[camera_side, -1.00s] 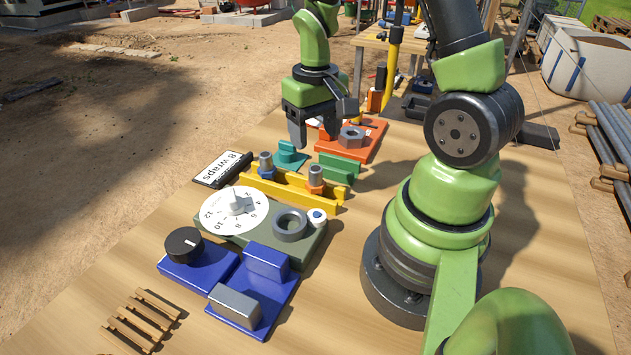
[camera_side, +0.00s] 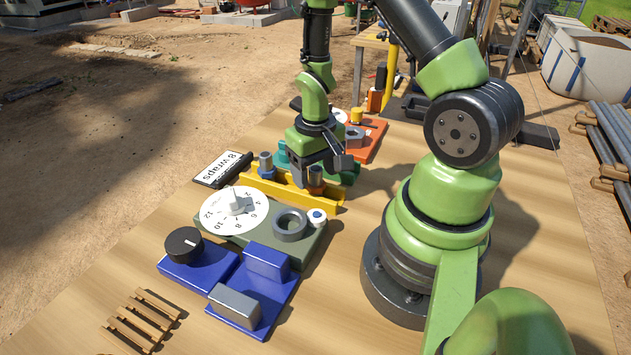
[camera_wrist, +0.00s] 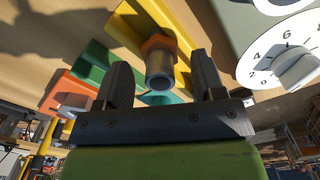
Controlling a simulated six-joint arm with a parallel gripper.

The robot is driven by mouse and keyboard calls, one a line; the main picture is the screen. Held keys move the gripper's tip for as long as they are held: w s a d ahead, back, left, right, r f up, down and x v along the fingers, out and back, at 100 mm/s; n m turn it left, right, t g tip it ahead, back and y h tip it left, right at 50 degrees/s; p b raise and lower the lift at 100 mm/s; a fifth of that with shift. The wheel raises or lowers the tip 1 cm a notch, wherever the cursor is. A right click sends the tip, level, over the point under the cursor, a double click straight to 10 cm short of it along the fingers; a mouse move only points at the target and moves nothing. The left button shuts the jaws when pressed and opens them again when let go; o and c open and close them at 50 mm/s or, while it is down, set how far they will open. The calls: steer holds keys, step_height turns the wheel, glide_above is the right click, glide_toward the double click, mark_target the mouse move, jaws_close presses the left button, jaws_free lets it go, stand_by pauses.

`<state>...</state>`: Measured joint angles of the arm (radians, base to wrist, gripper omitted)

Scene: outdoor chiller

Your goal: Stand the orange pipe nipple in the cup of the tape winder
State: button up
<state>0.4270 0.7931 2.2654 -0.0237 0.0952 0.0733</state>
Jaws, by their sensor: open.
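The orange pipe nipple (camera_side: 315,187), a grey tube with an orange collar, stands in the right end of the yellow rack (camera_side: 281,193). In the wrist view the nipple (camera_wrist: 160,60) shows between the two fingers of my open gripper (camera_wrist: 163,76), with visible room on both sides. In the side view my gripper (camera_side: 318,172) is low over it and hides part of it. The tape winder (camera_side: 308,246) has an olive base, a white numbered dial (camera_side: 218,213) and a grey round cup (camera_side: 290,226), which looks empty.
A second grey nipple with a blue collar (camera_side: 266,170) stands at the rack's left end. A white button (camera_side: 317,216) sits beside the cup. Blue blocks and a black knob (camera_side: 184,245) are nearer the camera. An orange plate (camera_side: 372,138) lies behind my gripper.

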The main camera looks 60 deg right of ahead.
mark_target(316, 168)
jaws_close()
steer(key=shift+r, duration=3.5)
steer(key=c, duration=0.9)
jaws_free()
jaws_close()
